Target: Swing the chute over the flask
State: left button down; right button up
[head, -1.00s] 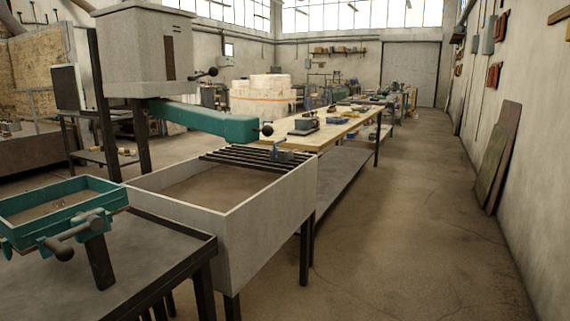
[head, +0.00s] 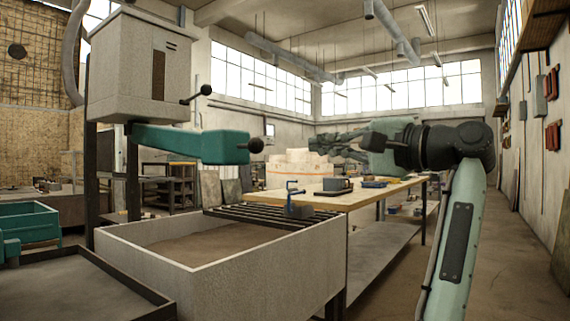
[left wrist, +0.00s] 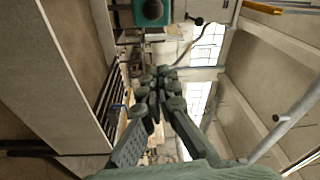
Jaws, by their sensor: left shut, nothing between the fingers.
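The teal chute (head: 190,143) reaches right from under the grey hopper, over the sand bin, with a black ball knob (head: 256,145) at its end. The chute end also shows at the top of the left wrist view (left wrist: 153,12). A teal open-topped box (head: 30,222), apparently the flask, is cut off at the left edge, away from the chute's end. My left gripper (head: 314,143) is shut and empty, pointing left toward the knob, apart from it in the picture. Its fingers show in the left wrist view (left wrist: 158,78). My right gripper is not in view.
The grey sand bin (head: 240,280) with a dark slatted grate (head: 265,215) stands below the chute. A grey hopper (head: 140,70) with a lever knob stands above. A dark table (head: 70,290) is at front left. A long wooden bench (head: 375,193) runs behind the bin.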

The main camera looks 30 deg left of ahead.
pick_arm(q)
jog(key=shift+s, duration=0.15)
jog(key=shift+a, duration=0.15)
jog(key=s+a+b, duration=0.1)
jog(key=a+b, duration=0.1)
jog(key=a, duration=0.7)
jog(key=shift+s, duration=0.35)
jog(key=shift+a, duration=0.1)
